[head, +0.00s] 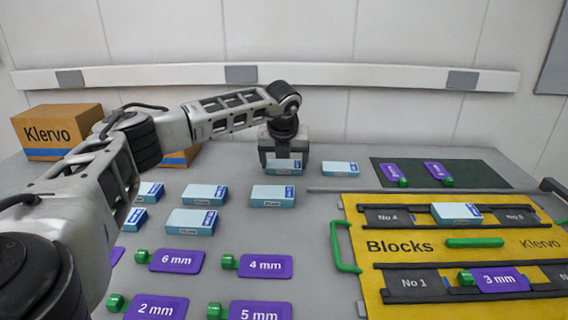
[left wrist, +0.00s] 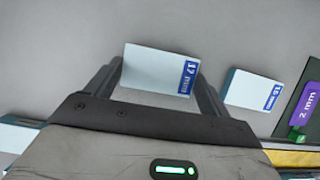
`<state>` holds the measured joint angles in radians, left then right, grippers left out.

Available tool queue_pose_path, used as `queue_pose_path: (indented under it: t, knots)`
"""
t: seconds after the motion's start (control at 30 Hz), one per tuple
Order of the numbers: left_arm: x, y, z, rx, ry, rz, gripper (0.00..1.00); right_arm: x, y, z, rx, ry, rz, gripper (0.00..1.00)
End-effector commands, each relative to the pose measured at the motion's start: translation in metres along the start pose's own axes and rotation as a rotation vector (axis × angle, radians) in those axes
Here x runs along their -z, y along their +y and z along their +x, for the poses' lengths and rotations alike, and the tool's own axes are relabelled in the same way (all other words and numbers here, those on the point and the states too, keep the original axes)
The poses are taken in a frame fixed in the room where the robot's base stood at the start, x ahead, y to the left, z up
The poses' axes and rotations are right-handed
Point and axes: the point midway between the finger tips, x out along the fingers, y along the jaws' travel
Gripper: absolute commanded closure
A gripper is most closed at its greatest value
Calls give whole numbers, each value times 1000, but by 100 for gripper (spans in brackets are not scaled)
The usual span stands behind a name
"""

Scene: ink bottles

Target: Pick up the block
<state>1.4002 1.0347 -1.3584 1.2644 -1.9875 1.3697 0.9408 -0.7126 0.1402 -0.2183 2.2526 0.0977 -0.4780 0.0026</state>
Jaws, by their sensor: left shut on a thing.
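My left gripper (head: 284,160) reaches over the back of the table and points down. It is shut on a light blue block (head: 284,168) with a blue label. In the left wrist view the block (left wrist: 155,70) sits between the two fingers of my left gripper (left wrist: 160,80), and its label seems to read 17 mm. I cannot tell whether the block touches the table. A similar block (head: 340,169) lies just right of it, and also shows in the left wrist view (left wrist: 252,90). My right gripper is not in view.
Several more blue blocks (head: 272,196) lie in front. Purple tags with green ends (head: 264,265) are nearer. A yellow Blocks tray (head: 350,212) with a block on it stands right. A dark green mat (head: 480,170) and Klervo box (head: 45,140) are at the back.

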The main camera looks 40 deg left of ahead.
Motion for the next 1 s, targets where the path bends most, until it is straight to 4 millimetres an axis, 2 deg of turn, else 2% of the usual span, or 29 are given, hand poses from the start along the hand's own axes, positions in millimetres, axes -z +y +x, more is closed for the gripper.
queue_pose_path:
  t: [0.17, 0.27, 0.57, 0.8, 1.0]
  knots:
    - [-6, -1, -14, 3, -3, -1, 43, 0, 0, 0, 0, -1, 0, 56]
    - [-13, -1, -29, 5, -4, -1, 43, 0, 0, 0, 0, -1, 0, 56]
    - [13, -19, -108, 5, -6, 6, 43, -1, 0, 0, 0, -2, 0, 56]
    - [53, -36, -147, 3, -3, 5, 43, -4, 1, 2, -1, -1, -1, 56]
    - [69, -43, -165, 2, -3, 1, 43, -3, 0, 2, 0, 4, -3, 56]
